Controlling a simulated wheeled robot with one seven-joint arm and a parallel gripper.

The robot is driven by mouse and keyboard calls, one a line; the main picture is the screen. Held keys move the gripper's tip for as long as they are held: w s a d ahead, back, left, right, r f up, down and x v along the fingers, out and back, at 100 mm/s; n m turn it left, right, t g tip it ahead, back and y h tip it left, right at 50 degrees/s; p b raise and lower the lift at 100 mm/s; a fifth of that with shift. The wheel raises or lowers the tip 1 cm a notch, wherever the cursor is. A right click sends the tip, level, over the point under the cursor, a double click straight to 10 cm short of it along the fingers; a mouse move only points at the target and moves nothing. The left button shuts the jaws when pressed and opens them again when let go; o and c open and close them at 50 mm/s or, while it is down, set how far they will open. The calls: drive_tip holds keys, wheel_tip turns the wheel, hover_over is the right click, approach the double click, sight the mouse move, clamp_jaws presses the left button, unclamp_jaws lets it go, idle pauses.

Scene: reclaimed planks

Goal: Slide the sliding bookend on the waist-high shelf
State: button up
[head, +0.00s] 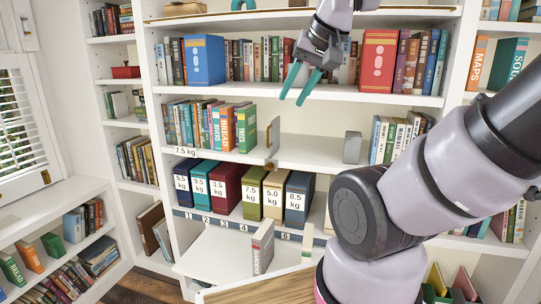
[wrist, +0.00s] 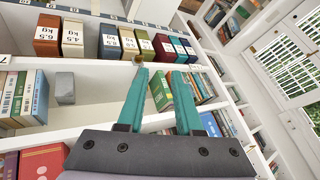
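The sliding bookend (head: 273,140) is a thin pale upright plate with a brass knob, at the right end of a row of books on the middle shelf (head: 312,155) in the head view. Its brass knob (wrist: 138,58) shows just past the left fingertip in the wrist view, with most of the plate hidden. My gripper (head: 298,87) is open and empty, teal fingers pointing down, in front of the shelf above and up from the bookend. The gripper (wrist: 162,74) also shows open in the wrist view, apart from the knob.
A grey block (head: 352,147) stands on the middle shelf, left of more books. The shelf between block and bookend is bare. A red box (head: 378,61) and a blue box (head: 204,60) stand on the shelf above.

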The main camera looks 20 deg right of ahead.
drive_tip(key=w+d+f+n+g+h, duration=0.55)
drive_tip(key=f+n, duration=0.25)
drive_tip(key=f, duration=0.3)
drive_tip(key=n+t+h, duration=1)
drive_tip(key=n+t, duration=0.1)
drive_tip(key=n, duration=1.2)
approach(268, 135)
drive_tip(key=x, duration=1)
drive_tip(key=shift+w+f, duration=0.15)
drive_tip(key=shift+w, duration=0.2)
drive_tip(key=shift+d, duration=0.1)
clamp_jaws()
